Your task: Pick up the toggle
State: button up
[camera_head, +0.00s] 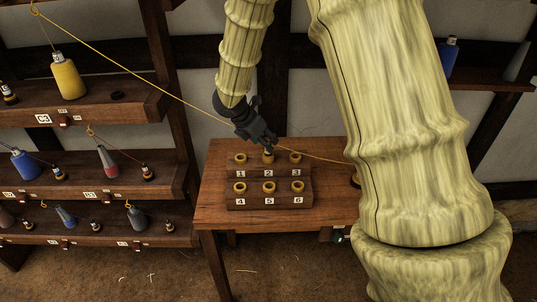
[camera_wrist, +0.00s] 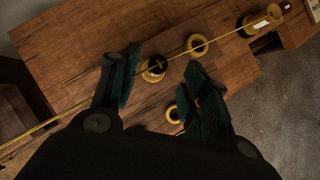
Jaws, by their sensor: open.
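The toggle (camera_head: 268,157) appears as a small dark piece standing at position 2 in the back row of the numbered wooden stand, partly hidden by my gripper. In the wrist view, a dark piece with a pale top, which looks like the toggle (camera_wrist: 154,71), sits in a yellow ring between my fingers. My gripper (camera_head: 266,145) points down just above position 2. Its two fingers (camera_wrist: 164,86) are spread apart on either side of the piece, with nothing held. I cannot tell the exact height of the fingertips over it.
The numbered stand (camera_head: 270,203) has several yellow rings, and rests on a wooden table (camera_head: 221,168). A yellow cord (camera_head: 190,103) runs from a yellow cone (camera_head: 68,79) on the left shelves, past my gripper, to the table's right side. Other cones and small spools stand on those shelves.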

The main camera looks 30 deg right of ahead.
jog(key=p+x, duration=0.1)
jog(key=x, duration=0.2)
jog(key=shift+w, duration=0.15)
jog(key=shift+x, duration=0.8)
grip_shut()
